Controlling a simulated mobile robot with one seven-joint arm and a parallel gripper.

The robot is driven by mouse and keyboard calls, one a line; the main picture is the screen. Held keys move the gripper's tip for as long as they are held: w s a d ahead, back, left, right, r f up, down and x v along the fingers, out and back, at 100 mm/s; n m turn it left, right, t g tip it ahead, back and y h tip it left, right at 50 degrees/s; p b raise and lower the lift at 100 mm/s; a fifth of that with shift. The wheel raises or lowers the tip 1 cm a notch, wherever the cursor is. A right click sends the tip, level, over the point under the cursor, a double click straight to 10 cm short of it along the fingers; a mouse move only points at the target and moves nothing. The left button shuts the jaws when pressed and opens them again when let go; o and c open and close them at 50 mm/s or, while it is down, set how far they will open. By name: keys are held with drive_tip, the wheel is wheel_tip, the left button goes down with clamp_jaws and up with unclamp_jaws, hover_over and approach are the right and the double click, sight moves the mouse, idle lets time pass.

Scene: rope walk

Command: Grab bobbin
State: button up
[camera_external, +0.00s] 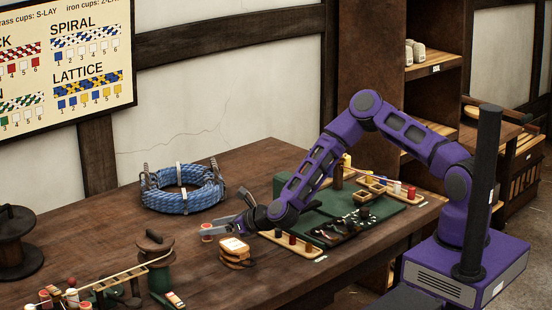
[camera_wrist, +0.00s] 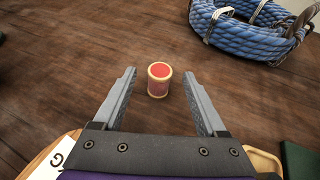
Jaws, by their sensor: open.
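A small bobbin with a red top and a pale rim (camera_wrist: 159,80) stands upright on the bare wooden table (camera_wrist: 90,60) in the wrist view. In the external view the bobbin (camera_external: 207,231) shows near my gripper, left of the stacked wooden blocks. My gripper (camera_wrist: 160,82) is open, with one finger on each side of the bobbin and a gap on both sides. The bobbin lies between the fingertips and I see no contact. In the external view my gripper (camera_external: 222,227) is low over the table and partly hides its own jaws.
A coil of blue rope (camera_external: 182,188) lies behind my gripper. A stack of wooden blocks (camera_external: 234,250) is close in front of it. A green mat (camera_external: 390,207) with trays and tools lies to the right. A green-based spool stand (camera_external: 160,275) is front left.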

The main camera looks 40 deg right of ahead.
drive_tip(key=shift+w+a+f, duration=0.15)
drive_tip(key=shift+w+f, duration=0.05)
drive_tip(key=shift+w, duration=0.3)
clamp_jaws()
drive_tip(key=shift+r, duration=0.1)
